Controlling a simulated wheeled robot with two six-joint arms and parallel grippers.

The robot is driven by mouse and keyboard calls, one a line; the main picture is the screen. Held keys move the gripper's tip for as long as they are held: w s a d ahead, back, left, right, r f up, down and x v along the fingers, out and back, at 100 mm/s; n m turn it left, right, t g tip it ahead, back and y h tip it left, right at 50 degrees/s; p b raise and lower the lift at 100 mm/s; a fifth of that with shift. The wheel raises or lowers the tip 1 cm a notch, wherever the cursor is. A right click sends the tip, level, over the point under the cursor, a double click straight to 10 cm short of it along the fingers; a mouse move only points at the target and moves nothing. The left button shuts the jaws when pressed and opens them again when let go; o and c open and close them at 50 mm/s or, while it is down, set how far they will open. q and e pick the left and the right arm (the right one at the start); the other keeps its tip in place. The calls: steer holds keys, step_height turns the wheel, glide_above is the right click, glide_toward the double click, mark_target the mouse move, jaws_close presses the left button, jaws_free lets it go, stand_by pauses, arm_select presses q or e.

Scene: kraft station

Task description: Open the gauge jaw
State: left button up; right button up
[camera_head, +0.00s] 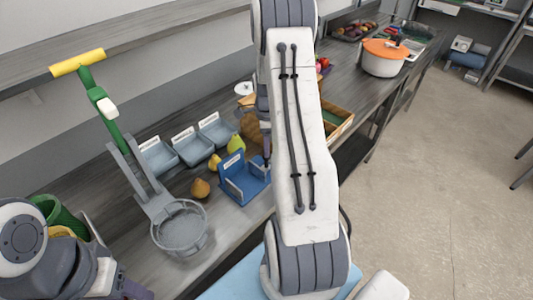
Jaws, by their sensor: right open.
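The gauge (234,188) appears to be the blue angled fixture on the grey bench, with an upright plate at its left and a block at its right. How far its jaw is open cannot be told. My right arm crosses the middle of the head view and hides much behind it. The small visible part of my right gripper (267,157) points down at the right side of the blue fixture, very close to it; contact cannot be told. It is open. My left arm shows at the lower left, its gripper out of view.
Yellow-brown pears (201,188) lie left of the gauge, before labelled grey-blue bins (191,146). A round basket (180,228) and a green stand with yellow handle (100,100) are further left. A wooden tray (339,121) and orange-lidded pot (384,57) stand right.

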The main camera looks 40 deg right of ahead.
step_height(320, 180, up, 6)
steer(key=b, duration=0.1)
stand_by(0.6)
steer(key=s+a+r+n+b, duration=0.1)
steer(key=s+a+r+n, duration=0.15)
steer(key=a+n, duration=0.85)
steer(key=s+a+r+n+b, duration=0.1)
steer(key=a+r+n+b, duration=0.3)
steer(key=a, duration=1.2)
steer(key=s+a+f+n, duration=0.1)
steer(key=s+a+n, duration=0.5)
steer(key=s+n, duration=0.3)
steer(key=s+a+f+n+y, duration=0.1)
steer(key=s+a+n, duration=0.5)
steer(key=s+n, duration=0.3)
steer(key=shift+s+a, duration=0.15)
steer(key=shift+s, duration=0.15)
